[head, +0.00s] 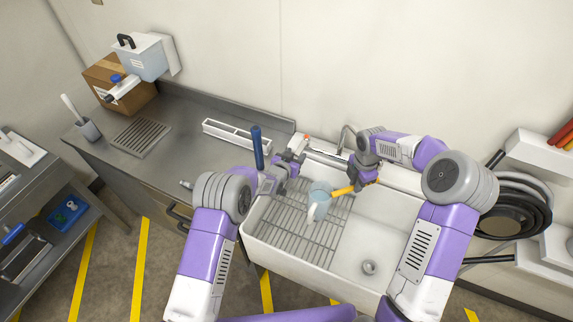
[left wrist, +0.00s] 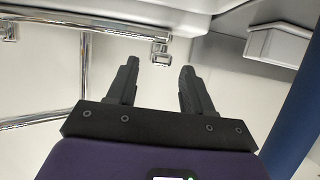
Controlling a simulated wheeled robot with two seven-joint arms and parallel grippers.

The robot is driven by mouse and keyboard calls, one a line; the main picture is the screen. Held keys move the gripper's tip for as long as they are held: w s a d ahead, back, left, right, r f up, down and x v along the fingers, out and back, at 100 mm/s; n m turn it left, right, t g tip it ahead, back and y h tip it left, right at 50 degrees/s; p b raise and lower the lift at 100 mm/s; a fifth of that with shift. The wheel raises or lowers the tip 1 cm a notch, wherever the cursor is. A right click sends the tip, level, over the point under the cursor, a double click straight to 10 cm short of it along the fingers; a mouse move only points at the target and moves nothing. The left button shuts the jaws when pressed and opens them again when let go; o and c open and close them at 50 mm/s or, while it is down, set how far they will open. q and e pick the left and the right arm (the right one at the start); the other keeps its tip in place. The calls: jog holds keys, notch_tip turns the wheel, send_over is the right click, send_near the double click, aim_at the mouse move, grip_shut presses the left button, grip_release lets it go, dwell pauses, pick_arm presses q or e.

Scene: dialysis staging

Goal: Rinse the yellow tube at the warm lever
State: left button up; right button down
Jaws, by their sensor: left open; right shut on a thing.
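The yellow tube (head: 343,190) is held over the white sink (head: 385,235) by my right gripper (head: 364,180), which is shut on it. Its far end is beside a pale blue jug-like vessel (head: 319,198); I cannot tell if they touch. My left gripper (head: 298,154) is open and empty at the sink's back left, near a small red-marked fitting (head: 306,138), perhaps the warm lever. In the left wrist view, the open fingers (left wrist: 157,85) point toward a small chrome piece (left wrist: 161,52), apart from it. The chrome tap (head: 346,136) rises behind the sink.
A blue upright cylinder (head: 257,147) stands close left of my left gripper. A wire rack (head: 290,232) covers the sink's left part. A white divided tray (head: 235,135) lies on the steel counter.

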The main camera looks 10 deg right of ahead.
pick_arm(q)
jog(key=v, duration=1)
jog(key=shift+s+r, duration=0.1)
jog(key=shift+r, duration=0.05)
jog(key=shift+f+b, duration=0.85)
pick_arm(e)
jog(key=s+a, duration=0.3)
jog(key=a, duration=0.4)
jog(key=shift+a, duration=0.2)
jog(key=shift+s+a+r, duration=0.1)
dwell(0.6)
pick_arm(q)
notch_tip(320, 180, up, 2)
jog(key=shift+r+p, duration=0.1)
jog(key=shift+p, duration=0.95)
pick_arm(e)
jog(key=s+a+r, duration=0.2)
jog(key=a+r, duration=0.1)
jog(key=a, duration=0.1)
jog(key=shift+a+r, duration=0.25)
jog(key=shift+r, duration=0.15)
